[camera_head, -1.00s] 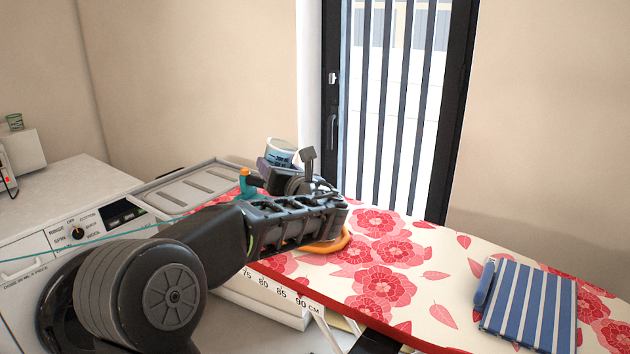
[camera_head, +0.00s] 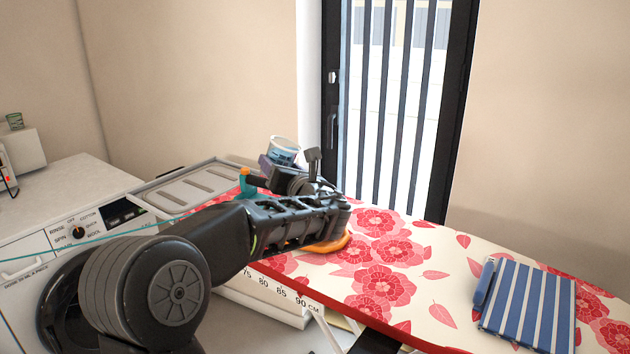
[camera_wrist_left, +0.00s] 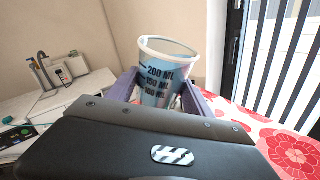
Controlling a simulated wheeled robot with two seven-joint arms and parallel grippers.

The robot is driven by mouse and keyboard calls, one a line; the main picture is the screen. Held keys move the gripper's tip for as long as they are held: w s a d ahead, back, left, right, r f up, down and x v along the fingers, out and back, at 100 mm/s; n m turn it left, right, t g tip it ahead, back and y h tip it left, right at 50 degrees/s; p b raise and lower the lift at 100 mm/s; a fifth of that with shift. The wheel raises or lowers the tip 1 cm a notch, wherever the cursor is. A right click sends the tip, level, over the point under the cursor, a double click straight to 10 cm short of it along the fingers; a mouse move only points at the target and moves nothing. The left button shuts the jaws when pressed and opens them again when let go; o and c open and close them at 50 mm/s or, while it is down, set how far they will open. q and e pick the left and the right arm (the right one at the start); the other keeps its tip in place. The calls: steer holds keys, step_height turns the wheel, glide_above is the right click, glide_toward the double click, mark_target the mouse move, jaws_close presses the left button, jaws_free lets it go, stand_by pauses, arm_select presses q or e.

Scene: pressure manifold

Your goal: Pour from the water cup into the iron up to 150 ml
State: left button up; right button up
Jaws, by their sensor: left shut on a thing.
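The water cup (camera_wrist_left: 165,73) is clear with a white rim and dark ml marks. It is tilted between the fingers of my left gripper (camera_wrist_left: 160,88), which is shut on it. In the head view the cup (camera_head: 284,150) shows above my left gripper (camera_head: 272,165), over the far left end of the ironing board. A teal part with an orange tip (camera_head: 245,182), possibly of the iron, shows left of my gripper. An orange rounded edge (camera_head: 330,245) shows below my forearm; my arm hides the rest. My right gripper is not in view.
The ironing board (camera_head: 440,255) has a red flower cover. A washing machine (camera_head: 75,232) stands at left. A barred window (camera_head: 400,110) is behind. The board's middle is clear.

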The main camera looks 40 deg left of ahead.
arm_select(q)
steer(key=shift+w+d+r+m+y+p, duration=0.2)
steer(key=shift+w+d+r+m+p, duration=0.2)
steer(key=shift+m, duration=0.25)
steer(key=shift+w+d+r+m+y+p, duration=0.2)
steer(key=shift+d+r+m+p, duration=0.1)
steer(key=shift+m+p, duration=0.25)
stand_by(3.0)
steer(key=shift+f+m+t+b, duration=0.3)
steer(key=shift+f+m, duration=0.05)
steer(key=shift+m, duration=0.65)
stand_by(1.6)
steer(key=shift+r, duration=0.1)
stand_by(0.6)
steer(key=shift+y, duration=0.3)
steer(key=shift+a+r+n+p, duration=0.1)
steer(key=shift+r+n+p, duration=0.3)
steer(key=shift+r+n, duration=0.45)
steer(key=f+n+b, duration=0.1)
steer(key=s+a+f+n+h+b, duration=0.1)
steer(key=f, duration=0.1)
steer(key=shift+s+a+n+g+b, duration=0.15)
steer(key=shift+n+g+b, duration=0.2)
steer(key=shift+g+b, duration=0.05)
steer(key=shift+r+p, duration=0.3)
steer(key=shift+p, duration=0.1)
